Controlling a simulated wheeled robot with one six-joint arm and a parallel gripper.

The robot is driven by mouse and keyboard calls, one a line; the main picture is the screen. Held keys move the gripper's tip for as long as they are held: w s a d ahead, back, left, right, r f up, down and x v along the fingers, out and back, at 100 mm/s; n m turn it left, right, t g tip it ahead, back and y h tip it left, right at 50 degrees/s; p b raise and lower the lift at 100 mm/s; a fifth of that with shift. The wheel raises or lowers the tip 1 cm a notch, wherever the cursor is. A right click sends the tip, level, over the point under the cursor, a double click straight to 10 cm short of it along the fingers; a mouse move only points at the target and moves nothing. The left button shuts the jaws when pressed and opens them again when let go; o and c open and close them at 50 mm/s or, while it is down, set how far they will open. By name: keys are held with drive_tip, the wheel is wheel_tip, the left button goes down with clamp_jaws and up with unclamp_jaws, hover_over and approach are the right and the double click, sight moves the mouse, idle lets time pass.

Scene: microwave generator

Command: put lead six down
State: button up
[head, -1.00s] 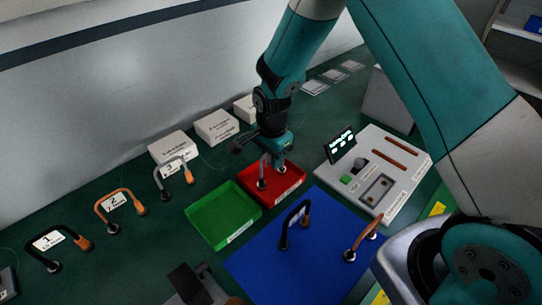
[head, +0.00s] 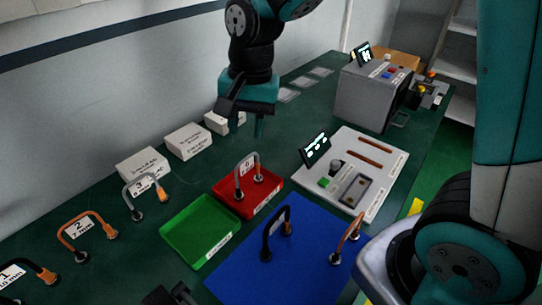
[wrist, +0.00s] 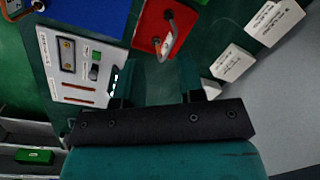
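Lead six (head: 249,164), a grey arched lead with a white label, stands upright in the red tray (head: 238,207). In the wrist view the lead (wrist: 170,42) shows as a grey loop in the red tray (wrist: 147,22), clear of my fingers. My gripper (head: 261,128) is raised above and behind the red tray, apart from the lead. In the wrist view my gripper's fingers (wrist: 158,88) are spread with nothing held between them.
A green tray (head: 200,231) and a blue mat (head: 262,285) with two leads lie in front. Labelled leads stand at left. White boxes (head: 188,142) line the wall. A white tester panel (head: 386,178) and a grey instrument (head: 360,98) are at right.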

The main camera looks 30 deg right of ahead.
drive_tip(key=s+a+r+n+y, duration=0.1)
drive_tip(key=s+r+n, duration=0.1)
drive_tip(key=s+n, duration=0.4)
drive_tip(key=s+a+r+n+y, duration=0.1)
drive_tip(key=s+r+n, duration=0.2)
drive_tip(key=s+n, duration=0.4)
drive_tip(key=s, duration=0.4)
drive_tip(key=shift+s+a+n+y, duration=0.2)
drive_tip(key=shift+a+n+y, duration=0.1)
